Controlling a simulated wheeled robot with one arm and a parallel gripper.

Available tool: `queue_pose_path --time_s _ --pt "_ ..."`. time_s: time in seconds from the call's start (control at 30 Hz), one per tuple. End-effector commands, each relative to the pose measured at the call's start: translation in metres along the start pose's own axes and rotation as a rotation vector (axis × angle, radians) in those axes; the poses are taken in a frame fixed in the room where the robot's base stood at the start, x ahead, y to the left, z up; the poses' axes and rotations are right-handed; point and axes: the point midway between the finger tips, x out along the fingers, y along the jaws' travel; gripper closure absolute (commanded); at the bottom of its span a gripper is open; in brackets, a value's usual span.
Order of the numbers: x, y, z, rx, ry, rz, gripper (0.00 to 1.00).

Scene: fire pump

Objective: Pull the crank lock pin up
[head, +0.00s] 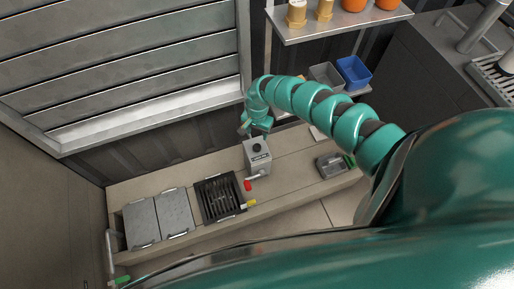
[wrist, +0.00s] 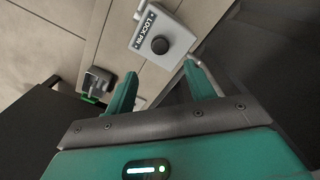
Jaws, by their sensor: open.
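The crank lock pin shows as a round black knob (wrist: 160,45) on a grey box (wrist: 178,24) with a LOCK PIN label in the wrist view. In the head view the same knob (head: 257,147) is on top of the grey box (head: 258,163) on the counter. A crank with a red handle (head: 248,185) is at the box's front. My gripper (wrist: 160,80) is open and empty, its two teal fingers apart, with the knob beyond the tips and between their lines. In the head view my gripper (head: 246,128) is behind the box, apart from the knob.
The counter (head: 290,155) holds a dark grate (head: 219,198) with a yellow handle and two grey lidded panels (head: 158,217) at left. A grey tray with a green part (head: 333,166) is at right. Shelves with blue (head: 353,71) and grey bins stand behind at right.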

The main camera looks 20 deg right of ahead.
Motion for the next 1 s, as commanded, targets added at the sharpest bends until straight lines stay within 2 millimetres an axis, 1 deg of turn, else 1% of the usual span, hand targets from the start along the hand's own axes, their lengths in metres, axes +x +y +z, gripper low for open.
queue_pose_path --time_s 0.03,0.23,0.4,0.6,0.7,0.8,1.0 --pt "0.013 -0.001 0.001 0.003 -0.002 -0.004 0.46" --pt "0.040 -0.003 0.002 -0.001 -0.003 -0.004 0.46" --pt "0.071 -0.002 0.002 0.001 -0.002 -0.004 0.46" --pt "0.100 -0.001 0.001 -0.001 0.000 -0.001 0.46" --pt "0.107 -0.001 0.000 0.001 0.000 -0.001 0.46" --pt "0.110 -0.001 0.000 0.000 0.001 -0.001 0.46" --pt "0.111 0.000 0.000 0.000 0.001 -0.001 0.46"
